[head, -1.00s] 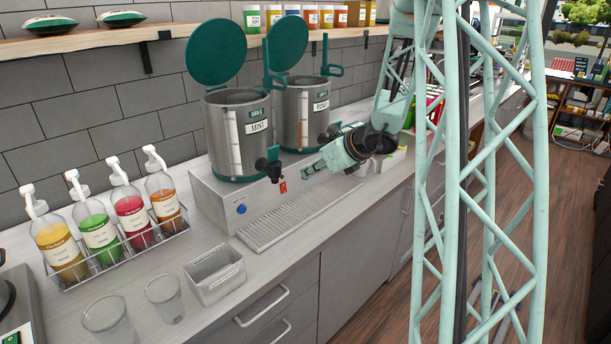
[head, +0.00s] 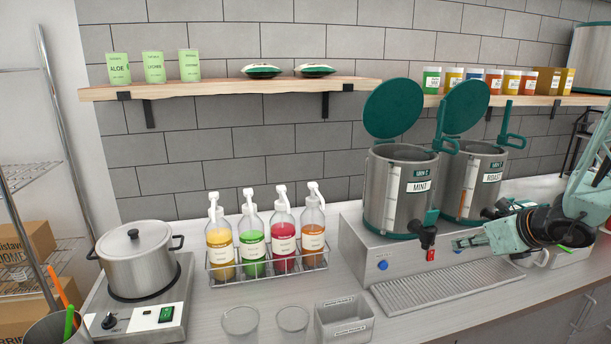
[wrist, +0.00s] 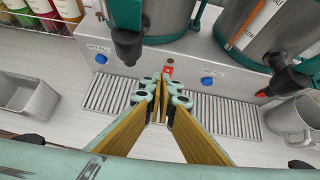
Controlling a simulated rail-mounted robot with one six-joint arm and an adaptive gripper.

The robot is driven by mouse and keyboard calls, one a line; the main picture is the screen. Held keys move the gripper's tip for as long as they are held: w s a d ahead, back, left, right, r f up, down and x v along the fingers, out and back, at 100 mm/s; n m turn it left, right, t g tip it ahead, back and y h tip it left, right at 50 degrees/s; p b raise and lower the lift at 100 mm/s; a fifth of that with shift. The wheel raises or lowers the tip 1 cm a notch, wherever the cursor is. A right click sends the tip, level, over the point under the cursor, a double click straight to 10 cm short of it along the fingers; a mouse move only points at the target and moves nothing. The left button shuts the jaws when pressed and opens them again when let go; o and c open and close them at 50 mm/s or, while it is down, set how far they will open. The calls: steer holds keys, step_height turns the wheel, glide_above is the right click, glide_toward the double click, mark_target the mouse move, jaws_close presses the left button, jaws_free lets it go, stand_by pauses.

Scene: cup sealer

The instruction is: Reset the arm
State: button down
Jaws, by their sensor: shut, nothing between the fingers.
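My gripper (head: 468,242) is at the right in the head view, in front of the two urns and above the drip tray (head: 440,286). Its fingers are together and hold nothing. In the wrist view my gripper (wrist: 160,92) points at the dispenser base, with the drip tray (wrist: 105,95) below it. The urn marked MINT (head: 399,190) and the urn marked ROAST (head: 470,184) stand on the dispenser with their green lids raised.
A metal cup (wrist: 293,118) stands right of the tray in the wrist view. A syrup bottle rack (head: 268,268), two clear cups (head: 240,322) and a grey bin (head: 344,318) stand left of the dispenser. A pot (head: 135,262) sits on a burner farther left.

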steer(key=s+a+r+n+g+y+b, duration=0.1)
steer(key=s+a+r+n, duration=0.3)
steer(key=a, duration=0.4)
steer(key=s+a+r+n+g+y+b, duration=0.1)
steer(key=s+a+r+n, duration=0.3)
steer(key=a, duration=0.4)
steer(key=s+a+r+n+g+y+b, duration=0.1)
steer(key=s+a+r+n, duration=0.2)
steer(key=s+a+n, duration=0.35)
steer(key=s+a+n+g+h+b, duration=0.1)
steer(key=s+a+n, duration=0.2)
steer(key=s, duration=0.3)
steer(key=s+a+r+n+g, duration=0.1)
steer(key=s+a+n, duration=0.3)
steer(key=s, duration=0.3)
steer(key=s+a+n+g+h+b, duration=0.1)
steer(key=s+a+n, duration=0.2)
steer(key=s, duration=0.3)
steer(key=s+d+n+h+b, duration=0.1)
steer(key=s+d+n, duration=0.1)
steer(key=s+n, duration=0.2)
steer(key=s+d+n+h+b, duration=0.1)
steer(key=s+d+n+h, duration=0.1)
steer(key=s, duration=0.8)
steer(key=shift+s+d+f+n+t+h, duration=0.3)
steer(key=shift+d+f+n, duration=0.25)
steer(key=shift+n, duration=0.5)
steer(key=shift+d+r, duration=0.1)
steer(key=shift+d, duration=0.05)
